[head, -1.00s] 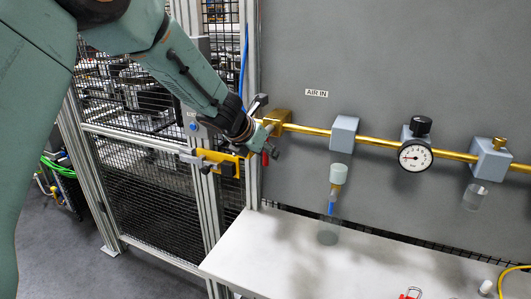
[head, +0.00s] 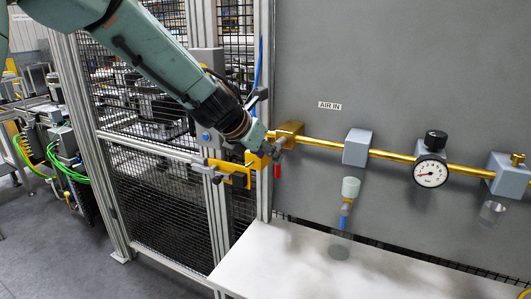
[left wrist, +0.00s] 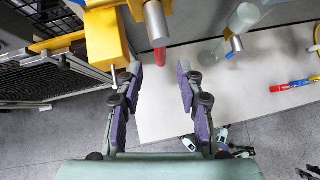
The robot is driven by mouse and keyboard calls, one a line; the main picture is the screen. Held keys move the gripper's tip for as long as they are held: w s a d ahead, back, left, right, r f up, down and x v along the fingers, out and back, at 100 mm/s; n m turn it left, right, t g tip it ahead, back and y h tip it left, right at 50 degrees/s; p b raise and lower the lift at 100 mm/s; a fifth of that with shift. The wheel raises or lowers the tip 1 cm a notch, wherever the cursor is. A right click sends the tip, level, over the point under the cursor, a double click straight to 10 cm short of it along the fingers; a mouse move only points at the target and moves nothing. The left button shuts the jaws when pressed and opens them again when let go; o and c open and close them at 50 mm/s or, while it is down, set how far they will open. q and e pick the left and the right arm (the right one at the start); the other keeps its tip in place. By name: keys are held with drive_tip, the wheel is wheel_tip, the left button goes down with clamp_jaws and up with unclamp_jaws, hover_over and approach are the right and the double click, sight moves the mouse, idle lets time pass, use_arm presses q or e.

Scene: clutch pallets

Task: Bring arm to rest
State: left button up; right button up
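My left arm enters the head view from the upper left. Its gripper (head: 268,150) is beside the brass block at the pipe's left end, close to a yellow bracket (head: 238,178) and a red handle (head: 278,171). In the left wrist view its two purple-padded fingers (left wrist: 158,82) stand wide apart with nothing between them. The bracket (left wrist: 106,42) and the red handle (left wrist: 160,56) lie just beyond the fingertips there; contact is not clear.
A brass air pipe (head: 398,155) with a pressure gauge (head: 430,173) runs along the grey panel (head: 400,60). A white table (head: 300,262) stands below. A mesh fence (head: 150,190) is behind the arm. Open floor (head: 60,255) lies to the left.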

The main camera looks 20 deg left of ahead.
use_arm(q)
drive_tip(key=shift+s+r, duration=0.1)
drive_tip(key=shift+s, duration=0.05)
idle(0.3)
drive_tip(key=s+d+f+n+g+h, duration=0.25)
drive_tip(key=s+d+f+n, duration=0.25)
drive_tip(key=s+f+n, duration=0.65)
drive_tip(key=s+d+f+n+g+h, duration=0.1)
drive_tip(key=s+d+f+n+g, duration=0.45)
drive_tip(key=f, duration=0.95)
drive_tip(key=s+a+f+n+y, duration=0.2)
drive_tip(key=s+f+n, duration=0.2)
drive_tip(key=s+n, duration=0.35)
drive_tip(key=s+a+f+n+y, duration=0.1)
drive_tip(key=s+a+f+n, duration=0.15)
drive_tip(key=s+n, duration=0.55)
drive_tip(key=s+a+f+n+y, duration=0.2)
drive_tip(key=s+f+n, duration=0.3)
drive_tip(key=s, duration=0.5)
wheel_tip(320, 180, down, 17)
drive_tip(key=n+b, duration=0.1)
drive_tip(key=b, duration=1.6)
drive_tip(key=shift+a+n+g+b, duration=0.25)
drive_tip(key=shift+n+g+b, duration=0.1)
drive_tip(key=shift+g, duration=0.05)
